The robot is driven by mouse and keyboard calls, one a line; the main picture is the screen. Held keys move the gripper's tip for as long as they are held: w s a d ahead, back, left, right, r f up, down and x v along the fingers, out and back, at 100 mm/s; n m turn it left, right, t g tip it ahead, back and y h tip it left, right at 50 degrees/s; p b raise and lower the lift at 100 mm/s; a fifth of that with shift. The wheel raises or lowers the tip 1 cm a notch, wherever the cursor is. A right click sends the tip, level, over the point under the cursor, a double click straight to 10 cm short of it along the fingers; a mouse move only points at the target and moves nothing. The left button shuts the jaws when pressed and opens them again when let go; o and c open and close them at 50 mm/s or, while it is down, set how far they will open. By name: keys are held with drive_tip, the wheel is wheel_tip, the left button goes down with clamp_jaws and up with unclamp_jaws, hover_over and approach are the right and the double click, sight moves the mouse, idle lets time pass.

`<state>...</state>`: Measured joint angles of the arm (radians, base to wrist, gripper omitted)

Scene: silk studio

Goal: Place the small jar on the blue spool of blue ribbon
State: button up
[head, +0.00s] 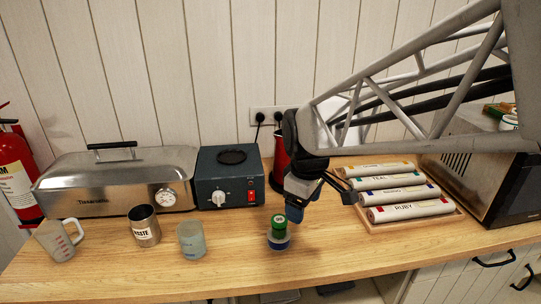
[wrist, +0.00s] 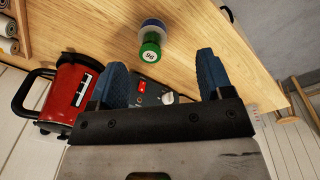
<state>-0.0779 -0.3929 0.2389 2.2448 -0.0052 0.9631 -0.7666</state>
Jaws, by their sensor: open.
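The small green jar (head: 278,221), with a pale marking on its lid, stands upright on top of the blue spool (head: 278,243) near the table's front edge. In the wrist view the jar (wrist: 150,50) shows its numbered white lid, and the blue spool (wrist: 153,25) shows behind it. The two look in contact. My gripper (head: 302,204) is just above and to the right of the jar in the head view. Its blue fingers are spread and empty in the wrist view (wrist: 161,63), apart from the jar.
A frosted cup (head: 191,241), a metal cup (head: 145,227) and a measuring jug (head: 58,241) stand to the left. A dark hot plate box (head: 230,182) is behind. A red kettle (wrist: 67,91) stands behind my gripper. A tray of labelled rolls (head: 410,219) lies right.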

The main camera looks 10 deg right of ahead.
drive_tip(key=s+d+m+t, duration=0.1)
drive_tip(key=s+d+m, duration=0.2)
drive_tip(key=s+m, duration=0.6)
drive_tip(key=shift+s+d+r+m+t, duration=0.3)
drive_tip(key=shift+s+d+m, duration=0.1)
drive_tip(key=shift+s, duration=2.7)
